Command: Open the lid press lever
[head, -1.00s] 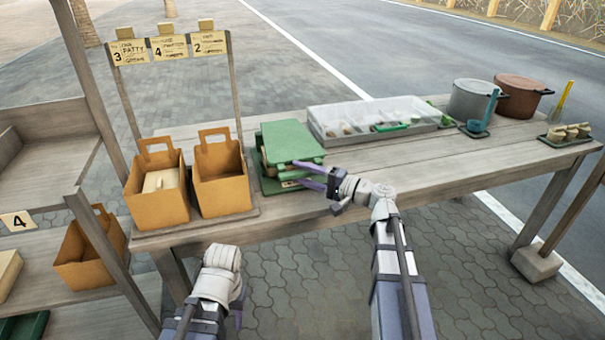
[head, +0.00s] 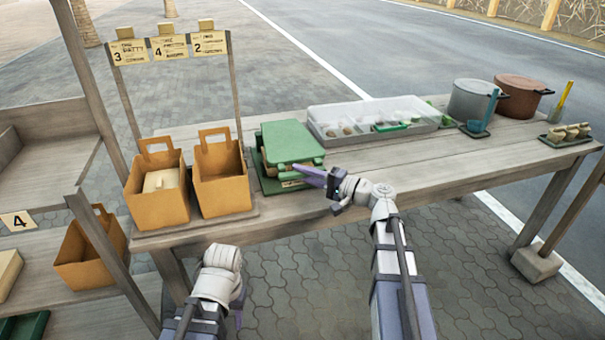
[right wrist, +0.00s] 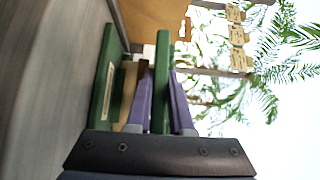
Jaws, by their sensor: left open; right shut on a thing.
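The green press (head: 291,142) sits on the table just right of the paper bags. Its green lid lies over a darker green base (head: 268,183), with a light layer between them. My right gripper (head: 312,176) is at the press's front right edge. In the right wrist view the purple fingers (right wrist: 161,110) are shut on a green lever (right wrist: 163,75), seen edge-on. The base (right wrist: 105,85) shows left of it, apart from the lever. My left gripper (head: 238,312) hangs low in front of the table, open and away from the press.
Two brown paper bags (head: 221,180) stand close left of the press. A clear-lidded ingredient box (head: 372,122) is behind and right of it. Two pots (head: 472,100) stand further right. The table's front right stretch (head: 450,160) is bare.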

